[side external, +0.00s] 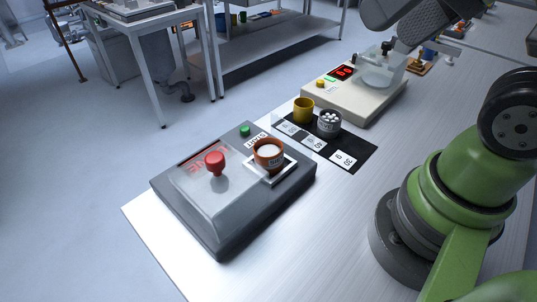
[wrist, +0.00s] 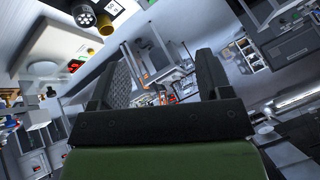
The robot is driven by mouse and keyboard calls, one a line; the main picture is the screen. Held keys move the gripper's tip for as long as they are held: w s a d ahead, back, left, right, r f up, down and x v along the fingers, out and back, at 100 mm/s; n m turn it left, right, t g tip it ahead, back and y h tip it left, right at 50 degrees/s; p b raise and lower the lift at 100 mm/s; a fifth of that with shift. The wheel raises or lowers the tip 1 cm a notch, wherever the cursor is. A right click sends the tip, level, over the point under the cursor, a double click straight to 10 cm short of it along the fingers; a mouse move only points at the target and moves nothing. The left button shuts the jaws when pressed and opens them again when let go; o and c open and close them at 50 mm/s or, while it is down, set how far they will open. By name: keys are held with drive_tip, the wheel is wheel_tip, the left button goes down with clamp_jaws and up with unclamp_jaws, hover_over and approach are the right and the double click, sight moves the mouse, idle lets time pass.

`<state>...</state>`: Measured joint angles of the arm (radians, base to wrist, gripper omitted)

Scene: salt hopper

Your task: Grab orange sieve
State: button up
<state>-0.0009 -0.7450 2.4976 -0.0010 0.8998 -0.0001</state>
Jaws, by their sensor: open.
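An orange cup-shaped vessel (side external: 268,152), apparently the orange sieve, stands upright in a white-framed spot on the grey box in the side view. White material fills its top. I cannot see a mesh at this size. My gripper (wrist: 165,78) is open and empty in the wrist view, its two dark fingers well apart. In the side view a dark grey part of my arm's end shows at the top right, far from the orange vessel and above the bench. The orange vessel cannot be made out in the wrist view.
The grey box (side external: 232,215) has a clear cover, a red knob (side external: 214,160) and a green button. A yellow cup (side external: 303,110) and a grey cup of white balls (side external: 329,123) stand on a black mat (side external: 359,153). Behind is a cream device (side external: 352,98) with a red display and clear vessel.

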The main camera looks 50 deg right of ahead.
drive_tip(key=n+g+h, duration=0.2)
drive_tip(key=n+g, duration=0.4)
drive_tip(key=g, duration=0.1)
hover_over(266, 147)
wheel_tip(266, 147, down, 20)
drive_tip(key=shift+s+r, duration=0.1)
drive_tip(key=shift+s, duration=0.05)
drive_tip(key=shift+d+f, duration=0.1)
drive_tip(key=shift+f, duration=2.95)
drive_tip(key=c, duration=0.8)
